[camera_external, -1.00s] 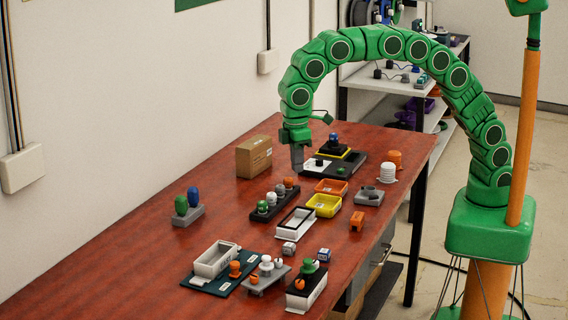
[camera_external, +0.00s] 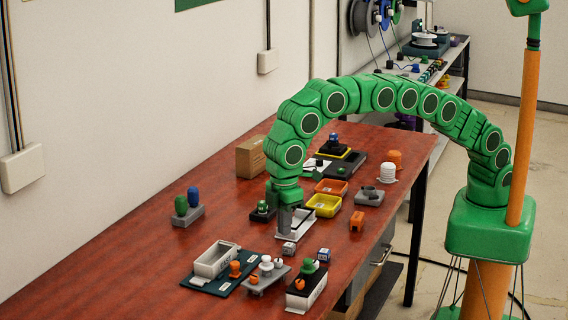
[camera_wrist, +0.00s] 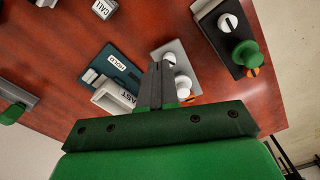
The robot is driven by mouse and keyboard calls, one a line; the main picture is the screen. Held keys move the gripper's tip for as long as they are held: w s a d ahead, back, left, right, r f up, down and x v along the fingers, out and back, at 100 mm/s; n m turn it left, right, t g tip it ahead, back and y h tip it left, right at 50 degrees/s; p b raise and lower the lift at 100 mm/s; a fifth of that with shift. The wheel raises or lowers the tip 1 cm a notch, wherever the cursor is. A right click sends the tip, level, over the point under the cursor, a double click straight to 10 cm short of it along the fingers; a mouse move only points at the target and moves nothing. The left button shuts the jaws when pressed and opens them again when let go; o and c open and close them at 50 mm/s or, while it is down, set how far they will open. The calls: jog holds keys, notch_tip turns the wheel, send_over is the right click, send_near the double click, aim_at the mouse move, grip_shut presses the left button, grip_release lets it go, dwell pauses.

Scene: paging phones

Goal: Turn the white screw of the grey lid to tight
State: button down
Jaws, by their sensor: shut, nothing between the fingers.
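The grey lid (camera_external: 258,289) lies near the table's front edge in the external view. White screws (camera_external: 266,261) and an orange knob (camera_external: 254,280) stand on it. In the wrist view the grey lid (camera_wrist: 174,47) is just beyond my fingers, with a slotted white screw (camera_wrist: 168,57) near the fingertips and another white knob (camera_wrist: 183,82) beside them. My gripper (camera_wrist: 161,66) is shut and empty, its fingers hiding the lid's left part. In the external view my gripper (camera_external: 288,234) points down in front of the white-rimmed tray, behind the grey lid and apart from it.
A teal board (camera_external: 206,286) with a white bin (camera_external: 212,260) lies left of the lid. A black-topped white box (camera_external: 306,295) with a green knob stands right. A grey stand (camera_external: 188,216) holds green and blue knobs.

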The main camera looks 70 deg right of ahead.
jog(key=shift+s+a+f, duration=0.1)
jog(key=shift+a+f, duration=0.05)
jog(key=shift+f, duration=1.7)
jog(key=shift+a+f, duration=0.1)
jog(key=shift+f, duration=1.7)
jog(key=shift+a+r, duration=0.1)
jog(key=shift+a, duration=0.5)
jog(key=shift+s+a, duration=0.15)
dwell(0.4)
jog(key=shift+s+d, duration=0.3)
jog(key=shift+r, duration=3)
